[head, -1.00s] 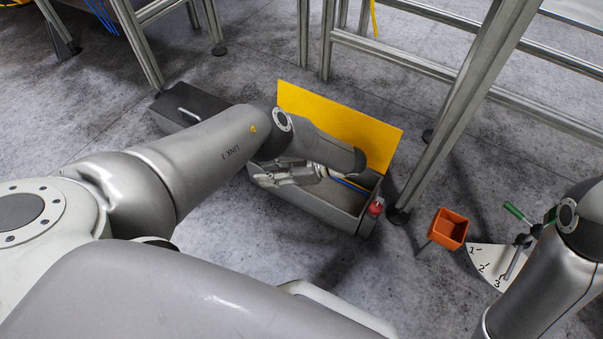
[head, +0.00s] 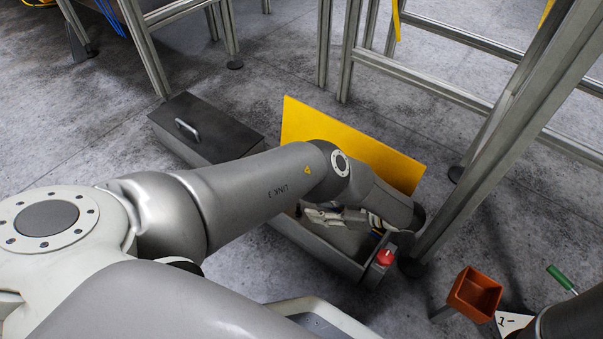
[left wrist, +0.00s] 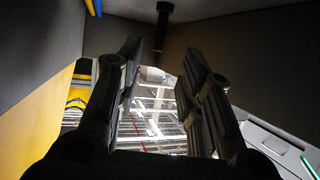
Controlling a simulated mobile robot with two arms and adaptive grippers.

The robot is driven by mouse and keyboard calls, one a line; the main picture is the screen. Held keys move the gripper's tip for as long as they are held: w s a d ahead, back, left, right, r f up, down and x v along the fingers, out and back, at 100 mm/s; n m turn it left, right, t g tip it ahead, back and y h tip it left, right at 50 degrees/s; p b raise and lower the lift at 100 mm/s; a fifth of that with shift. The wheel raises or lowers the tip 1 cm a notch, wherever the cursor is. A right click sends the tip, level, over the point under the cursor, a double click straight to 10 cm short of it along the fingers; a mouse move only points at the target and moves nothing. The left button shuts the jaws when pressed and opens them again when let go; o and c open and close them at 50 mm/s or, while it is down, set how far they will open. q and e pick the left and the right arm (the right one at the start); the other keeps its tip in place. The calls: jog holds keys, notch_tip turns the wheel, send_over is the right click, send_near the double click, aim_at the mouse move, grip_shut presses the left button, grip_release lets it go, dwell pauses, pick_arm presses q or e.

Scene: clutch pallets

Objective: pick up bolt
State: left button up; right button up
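The bolt (left wrist: 163,22) is a small dark bolt with a wider head at one end, at the top middle of the left wrist view, against the grey walls of the toolbox. My left gripper (left wrist: 160,55) is open, with its two dark fingers apart and nothing between them. The bolt shows just beyond the fingertips, roughly in line with the gap, and does not appear held. In the head view my left gripper (head: 330,215) is down in the open grey toolbox (head: 318,252), partly covered by my arm. My right gripper is out of view.
A yellow panel (head: 350,140) stands along the toolbox's back. A closed dark box (head: 205,128) with a handle is to its left. A red object (head: 385,258) is at the right end, beside a metal frame leg (head: 480,150). An orange bin (head: 474,293) stands farther right.

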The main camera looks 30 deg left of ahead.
aim_at(302, 214)
pick_arm(q)
jog(key=shift+x, duration=0.95)
jog(key=b+x, duration=0.1)
jog(key=x, duration=0.1)
jog(key=b+x, duration=0.1)
jog(key=x, duration=0.1)
jog(key=shift+w, duration=0.2)
jog(key=shift+s+a+f+b, duration=0.15)
jog(key=shift+a+b, duration=0.2)
jog(key=shift+a, duration=0.25)
grip_shut()
